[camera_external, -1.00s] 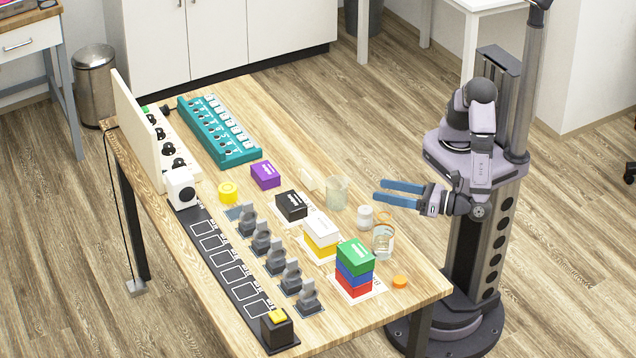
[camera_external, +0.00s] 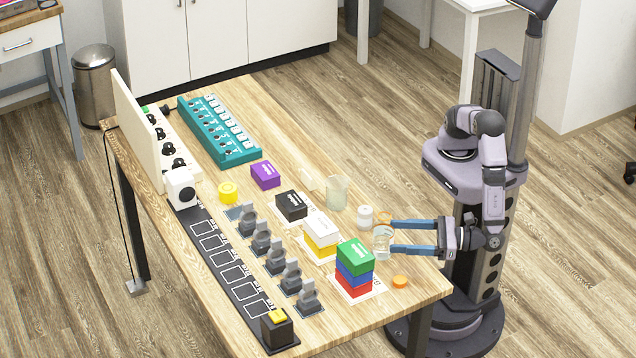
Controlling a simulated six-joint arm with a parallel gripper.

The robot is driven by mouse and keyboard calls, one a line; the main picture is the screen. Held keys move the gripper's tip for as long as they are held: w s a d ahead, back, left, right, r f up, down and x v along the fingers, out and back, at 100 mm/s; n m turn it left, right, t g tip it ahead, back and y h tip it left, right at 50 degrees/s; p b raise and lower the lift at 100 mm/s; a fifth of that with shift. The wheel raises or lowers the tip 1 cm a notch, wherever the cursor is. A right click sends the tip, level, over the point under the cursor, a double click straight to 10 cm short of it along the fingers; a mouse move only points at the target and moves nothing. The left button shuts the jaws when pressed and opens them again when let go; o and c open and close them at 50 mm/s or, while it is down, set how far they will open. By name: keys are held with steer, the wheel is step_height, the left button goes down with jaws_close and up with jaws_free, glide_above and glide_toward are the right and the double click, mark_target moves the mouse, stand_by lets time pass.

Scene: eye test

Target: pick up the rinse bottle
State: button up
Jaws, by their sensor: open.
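My gripper (camera_external: 392,236) is open, its two blue fingers pointing left over the table's right edge. A small clear vessel (camera_external: 381,243) with pale contents stands upright at the fingertips. It may be the rinse bottle, but no label can be read. The lower finger's tip overlaps it in the picture. I cannot tell whether the finger touches it or whether the vessel is between the fingers. A small white jar (camera_external: 365,216) stands just left of the upper fingertip.
An orange cap (camera_external: 400,281) lies nearer the front. A clear beaker (camera_external: 337,192) stands further back. Stacked coloured boxes (camera_external: 355,257) and a white box (camera_external: 321,229) on yellow stand to the left. A teal rack (camera_external: 238,156) lies at the back of the wooden table (camera_external: 335,325).

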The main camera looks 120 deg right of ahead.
mark_target(385, 237)
steer(key=shift+p+x, duration=0.5)
steer(key=shift+x, duration=2.1)
steer(key=c, duration=1.2)
